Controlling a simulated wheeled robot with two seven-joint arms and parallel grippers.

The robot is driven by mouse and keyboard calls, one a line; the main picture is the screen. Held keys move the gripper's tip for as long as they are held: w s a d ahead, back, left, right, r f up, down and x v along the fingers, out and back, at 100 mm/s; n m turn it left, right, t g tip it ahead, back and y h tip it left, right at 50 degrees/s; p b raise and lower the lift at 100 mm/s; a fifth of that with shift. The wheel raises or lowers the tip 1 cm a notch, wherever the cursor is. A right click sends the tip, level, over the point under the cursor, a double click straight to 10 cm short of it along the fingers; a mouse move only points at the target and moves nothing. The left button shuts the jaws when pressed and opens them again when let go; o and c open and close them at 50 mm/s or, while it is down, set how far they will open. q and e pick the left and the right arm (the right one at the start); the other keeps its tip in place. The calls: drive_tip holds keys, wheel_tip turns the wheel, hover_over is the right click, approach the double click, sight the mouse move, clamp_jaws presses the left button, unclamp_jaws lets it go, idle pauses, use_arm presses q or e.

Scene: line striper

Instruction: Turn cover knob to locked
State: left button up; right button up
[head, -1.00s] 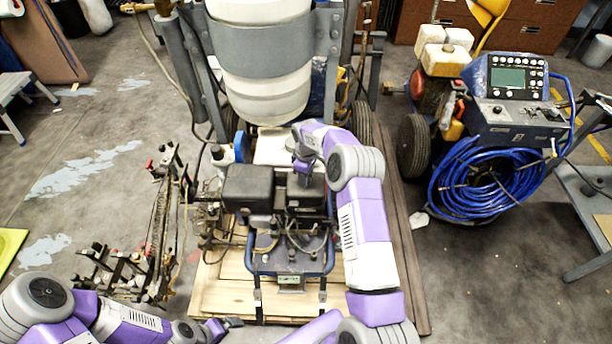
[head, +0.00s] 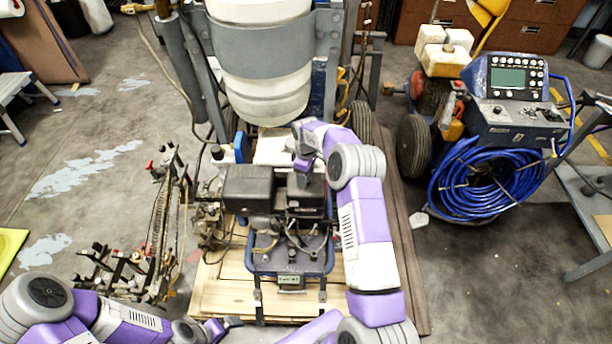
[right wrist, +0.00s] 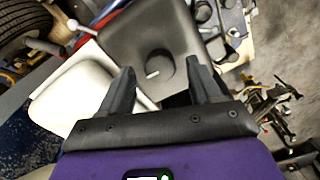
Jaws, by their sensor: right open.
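The cover is a dark grey box (right wrist: 160,30) in the right wrist view. On its face is a round dark knob (right wrist: 158,66) with a short pale pointer mark, slanting slightly. My right gripper (right wrist: 161,67) is open, with one finger on each side of the knob in that view. I cannot tell whether either finger touches it. In the head view my right gripper (head: 303,172) is over the right part of the black engine housing (head: 248,185), and the knob is hidden. My left gripper (head: 224,326) is low at the front edge, away from the engine, its jaw opening unclear.
A large white tank (head: 260,60) in a grey frame stands behind the engine. A metal linkage (head: 160,235) is at the left. A blue control unit (head: 515,90) with coiled blue hose stands at the right. Wooden boards (head: 225,290) lie beneath the engine.

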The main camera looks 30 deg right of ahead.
wheel_tip(320, 180, up, 7)
drive_tip(key=shift+f+p, duration=0.2)
drive_tip(key=shift+p, duration=0.5)
drive_tip(key=shift+f, duration=0.1)
